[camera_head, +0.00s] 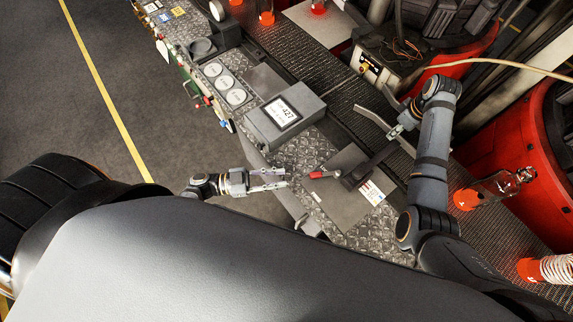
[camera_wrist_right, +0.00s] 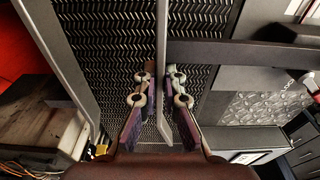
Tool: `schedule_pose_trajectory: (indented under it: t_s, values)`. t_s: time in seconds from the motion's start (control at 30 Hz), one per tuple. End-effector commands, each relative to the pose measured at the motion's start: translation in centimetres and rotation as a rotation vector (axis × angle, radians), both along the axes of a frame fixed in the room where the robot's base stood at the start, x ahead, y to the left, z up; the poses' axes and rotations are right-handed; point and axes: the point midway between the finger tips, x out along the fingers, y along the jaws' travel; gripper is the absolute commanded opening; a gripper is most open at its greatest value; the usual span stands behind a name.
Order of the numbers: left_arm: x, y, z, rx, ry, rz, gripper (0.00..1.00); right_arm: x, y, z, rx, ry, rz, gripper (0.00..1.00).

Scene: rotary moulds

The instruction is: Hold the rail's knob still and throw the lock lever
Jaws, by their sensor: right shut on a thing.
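The lock lever has a red handle (camera_head: 322,174) and lies beside a dark clamp block (camera_head: 355,178) on a grey plate. A dark arm runs from the block towards the grey rail (camera_head: 371,116) over the conveyor. My right gripper (camera_head: 398,131) is shut on the thin grey rail. In the right wrist view the rail (camera_wrist_right: 162,45) stands between the fingers of this gripper (camera_wrist_right: 161,128). I cannot make out a separate knob there. My left gripper (camera_head: 286,179) is open and empty, just left of the red handle and apart from it.
A grey box with a display (camera_head: 283,115) stands behind my left gripper. A white label (camera_head: 372,192) lies on the plate by the block. Red machines and a hose are at the back right. Open floor is at the left.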

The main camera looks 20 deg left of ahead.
Motion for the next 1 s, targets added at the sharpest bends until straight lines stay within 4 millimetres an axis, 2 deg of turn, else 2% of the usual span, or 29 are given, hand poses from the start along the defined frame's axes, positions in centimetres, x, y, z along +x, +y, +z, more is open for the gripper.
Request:
schedule_pose_trajectory:
  t_s: [0.03,0.13,0.27,0.6,1.0]
  values:
    - [0.0,0.0,0.0,-0.003,0.005,0.000,0.14,0.0,0.0,0.1,0.000,-0.001,0.000,0.00]
    - [-0.2,-0.2,0.0,-0.037,0.075,0.002,0.00,0.0,0.0,0.1,0.000,-0.001,0.000,0.00]
    - [-0.9,-0.7,0.1,-0.164,0.327,0.009,0.00,0.0,0.0,0.1,0.000,-0.001,0.000,0.00]
    - [-3.4,-2.2,0.3,-0.672,1.304,0.021,0.00,0.0,0.0,0.1,0.000,-0.001,0.000,0.00]
    - [-5.7,-3.1,0.0,-1.332,2.448,-0.012,0.00,0.0,0.0,0.1,0.000,-0.001,0.000,0.00]
